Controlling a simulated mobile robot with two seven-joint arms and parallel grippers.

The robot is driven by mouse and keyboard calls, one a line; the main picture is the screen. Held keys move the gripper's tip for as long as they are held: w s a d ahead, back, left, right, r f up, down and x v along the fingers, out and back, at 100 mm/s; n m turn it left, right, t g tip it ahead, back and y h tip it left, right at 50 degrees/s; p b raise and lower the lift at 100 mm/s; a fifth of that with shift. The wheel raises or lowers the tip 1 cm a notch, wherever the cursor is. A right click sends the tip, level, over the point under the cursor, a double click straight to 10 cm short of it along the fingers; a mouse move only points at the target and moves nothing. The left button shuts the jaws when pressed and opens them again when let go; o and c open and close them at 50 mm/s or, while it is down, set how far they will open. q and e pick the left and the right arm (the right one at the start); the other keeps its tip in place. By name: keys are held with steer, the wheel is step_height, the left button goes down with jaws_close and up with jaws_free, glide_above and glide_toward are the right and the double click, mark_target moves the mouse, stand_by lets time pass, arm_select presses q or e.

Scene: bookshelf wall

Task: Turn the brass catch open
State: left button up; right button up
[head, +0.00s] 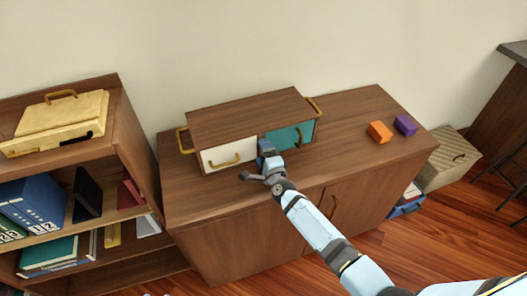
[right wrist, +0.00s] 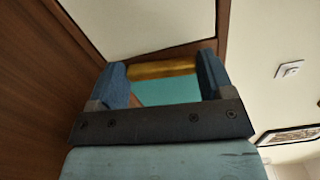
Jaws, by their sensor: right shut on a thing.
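A small wooden cabinet (head: 240,110) stands on the sideboard, with a white front (head: 222,156) on the left and a teal front (head: 285,137) on the right. My right gripper (head: 266,150) is at the seam between the two fronts. In the right wrist view, its blue fingers are shut on the brass catch (right wrist: 163,69), a yellow bar spanning between them across the teal panel. In the head view the gripper hides the catch. My left gripper is not in view.
An orange block (head: 379,132) and a purple block (head: 405,125) lie on the sideboard (head: 355,105) to the right of the cabinet. A bookshelf (head: 138,160) stands at left. The sideboard top between cabinet and blocks is clear.

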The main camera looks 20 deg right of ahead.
steer(key=shift+n, duration=0.6)
steer(key=o, duration=0.9)
steer(key=s, duration=0.9)
steer(key=s+d, duration=0.1)
steer(key=s, duration=0.3)
steer(key=shift+s, duration=0.35)
steer(key=shift+s, duration=0.1)
steer(key=s+n+g+p, duration=0.2)
steer(key=s+n, duration=0.4)
steer(key=s, duration=0.1)
steer(key=s+r+n+g+y+p, duration=0.1)
steer(key=s+n+g+p, duration=0.1)
steer(key=s+n, duration=0.5)
steer(key=s+n+g+p, duration=0.3)
steer(key=s+n, duration=0.3)
steer(key=n, duration=0.1)
steer(key=shift+s+a+r+y, duration=0.1)
steer(key=shift+s+r+y, duration=0.15)
steer(key=shift+s+y, duration=0.15)
